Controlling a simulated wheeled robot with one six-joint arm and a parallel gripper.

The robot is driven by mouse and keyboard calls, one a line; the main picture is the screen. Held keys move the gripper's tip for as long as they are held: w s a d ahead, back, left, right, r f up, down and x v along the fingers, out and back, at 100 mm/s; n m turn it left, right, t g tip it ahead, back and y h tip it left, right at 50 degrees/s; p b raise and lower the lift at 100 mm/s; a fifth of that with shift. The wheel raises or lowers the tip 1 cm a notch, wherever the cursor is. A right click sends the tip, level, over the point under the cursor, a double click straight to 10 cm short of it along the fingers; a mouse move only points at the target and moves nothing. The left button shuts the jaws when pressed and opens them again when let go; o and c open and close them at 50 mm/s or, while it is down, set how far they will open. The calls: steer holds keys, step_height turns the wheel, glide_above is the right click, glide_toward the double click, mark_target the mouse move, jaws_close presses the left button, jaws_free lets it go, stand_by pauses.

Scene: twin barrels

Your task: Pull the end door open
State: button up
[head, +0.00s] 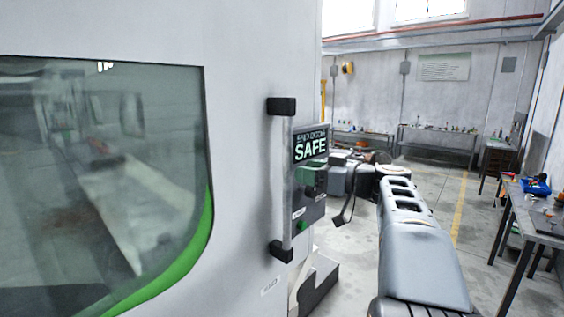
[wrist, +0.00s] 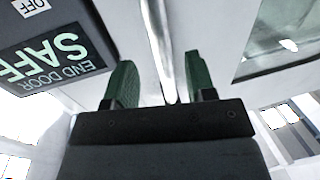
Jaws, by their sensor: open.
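The end door (head: 240,60) is a white panel with a green-edged window on the left in the head view, and it looks shut. Its handle (head: 287,180) is an upright grey bar between two black mounts. The bar also shows in the wrist view (wrist: 161,45), running between my two green fingers. My gripper (head: 313,178) is open, in front of the control panel and just right of the bar in the head view. In the wrist view my gripper (wrist: 160,65) has a finger on each side of the bar, with gaps. I cannot tell how deep the bar sits.
A control panel (head: 310,216) with a sign (head: 311,145) reading "END DOOR SAFE" is right of the handle. The sign shows upside down in the wrist view (wrist: 55,62). A workbench (head: 520,205) stands at the right. The floor (head: 480,265) beside it looks clear.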

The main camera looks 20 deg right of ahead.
steer(key=p+x, duration=0.2)
steer(key=x, duration=0.6)
steer(key=shift+s, duration=0.1)
jaws_close()
